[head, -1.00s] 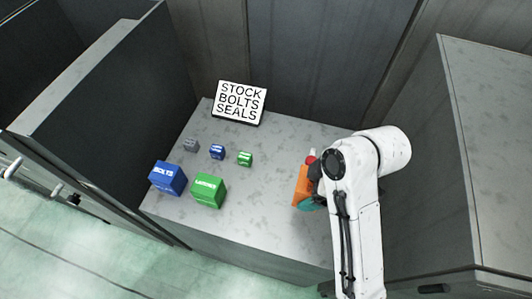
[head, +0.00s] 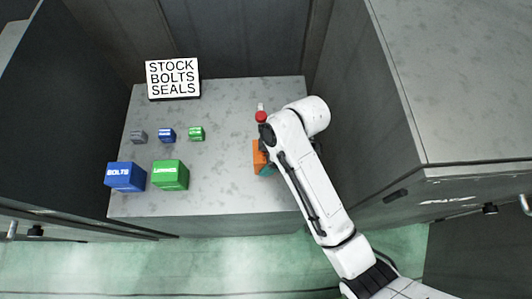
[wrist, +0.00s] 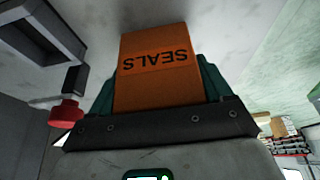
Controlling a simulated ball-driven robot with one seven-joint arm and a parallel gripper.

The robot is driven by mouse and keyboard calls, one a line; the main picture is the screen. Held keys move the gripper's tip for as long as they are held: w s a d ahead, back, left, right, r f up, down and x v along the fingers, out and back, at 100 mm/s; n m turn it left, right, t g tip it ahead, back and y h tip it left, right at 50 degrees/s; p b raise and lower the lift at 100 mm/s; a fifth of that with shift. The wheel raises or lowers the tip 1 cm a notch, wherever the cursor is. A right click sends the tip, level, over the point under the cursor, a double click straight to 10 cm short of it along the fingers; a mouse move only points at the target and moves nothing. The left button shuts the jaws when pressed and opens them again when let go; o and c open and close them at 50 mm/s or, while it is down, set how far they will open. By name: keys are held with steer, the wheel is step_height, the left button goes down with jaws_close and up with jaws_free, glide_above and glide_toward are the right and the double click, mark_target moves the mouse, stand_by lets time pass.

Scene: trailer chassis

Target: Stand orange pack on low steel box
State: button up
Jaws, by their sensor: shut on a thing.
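The orange pack (head: 259,157) is in my gripper (wrist: 160,85). In the wrist view, the pack (wrist: 152,82) shows the word SEALS upside down, with teal fingers shut on both its sides. The low steel box (head: 225,185) has a mottled grey top between taller dark steel walls. My gripper holds the pack over the right part of this top in the head view. My arm hides part of the pack, and I cannot tell whether its base touches the top.
A STOCK BOLTS SEALS sign (head: 173,78) stands at the back left. A blue BOLTS box (head: 125,177), a green box (head: 170,175) and small grey (head: 139,136), blue (head: 167,135) and green (head: 196,133) blocks stand left. A red-capped thing (head: 261,116) is beside my gripper. The middle is clear.

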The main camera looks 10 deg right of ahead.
steer(key=shift+f, duration=0.15)
steer(key=o, duration=1.1)
steer(key=shift+o, duration=0.2)
steer(key=p+v, duration=0.2)
steer(key=v, duration=1)
steer(key=shift+r, duration=0.25)
steer(key=shift+a, duration=0.1)
